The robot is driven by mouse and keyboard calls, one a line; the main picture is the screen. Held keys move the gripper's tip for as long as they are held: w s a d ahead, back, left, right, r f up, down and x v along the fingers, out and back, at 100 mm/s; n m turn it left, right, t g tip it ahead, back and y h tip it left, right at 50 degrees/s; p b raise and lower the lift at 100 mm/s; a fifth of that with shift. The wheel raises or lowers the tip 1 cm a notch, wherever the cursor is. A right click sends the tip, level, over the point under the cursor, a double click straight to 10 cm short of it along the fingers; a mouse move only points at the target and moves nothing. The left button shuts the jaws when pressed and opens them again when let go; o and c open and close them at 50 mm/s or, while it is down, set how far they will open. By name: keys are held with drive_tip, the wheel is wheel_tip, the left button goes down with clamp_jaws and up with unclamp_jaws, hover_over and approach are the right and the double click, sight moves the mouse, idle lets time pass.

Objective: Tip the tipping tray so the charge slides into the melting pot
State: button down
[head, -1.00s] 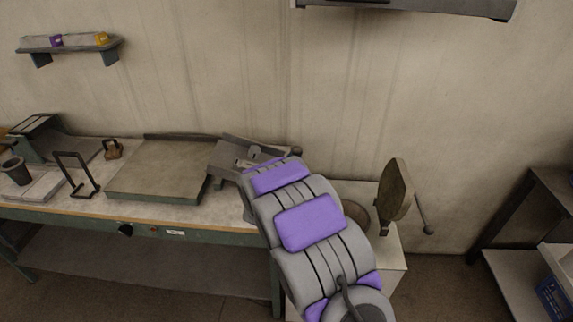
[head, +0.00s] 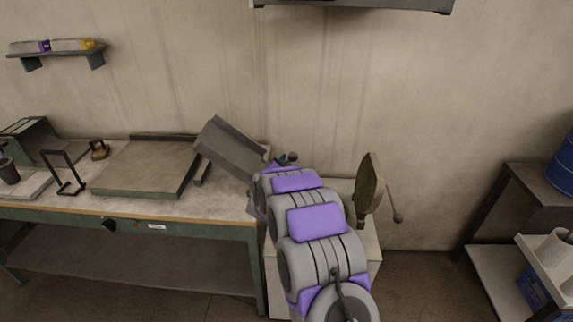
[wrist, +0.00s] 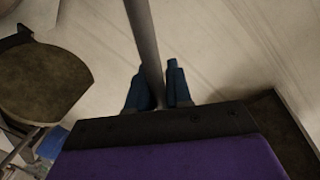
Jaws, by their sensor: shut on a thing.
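The tipping tray (head: 230,150) is a grey metal trough at the right end of the bench. It is tilted, its left end raised and its right end lower, toward my arm. My gripper (head: 286,159) is beside the tray's lower right end, mostly hidden behind my arm. In the wrist view, my gripper (wrist: 158,86) has its blue fingers shut on a grey bar (wrist: 143,38), seemingly the tray's handle. I cannot make out the charge. The melting pot's mouth is hidden behind my arm; a round lid (head: 369,188) stands upright there and shows in the wrist view (wrist: 42,82).
A flat plate (head: 145,168) lies on the bench (head: 225,205), left of the tray. A black frame stand (head: 64,172) and a small weight (head: 98,150) are farther left. A lever with a ball end (head: 398,216) sticks out right of the lid. A shelf rack (head: 535,190) stands at right.

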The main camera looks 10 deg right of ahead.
drive_tip(key=shift+d+f, duration=0.15)
idle(0.3)
drive_tip(key=c, duration=1.1)
unclamp_jaws()
drive_tip(key=shift+d, duration=0.15)
drive_tip(key=shift+s, duration=0.1)
drive_tip(key=p+v, duration=0.3)
drive_tip(key=v, duration=1.4)
drive_tip(key=shift+s, duration=0.1)
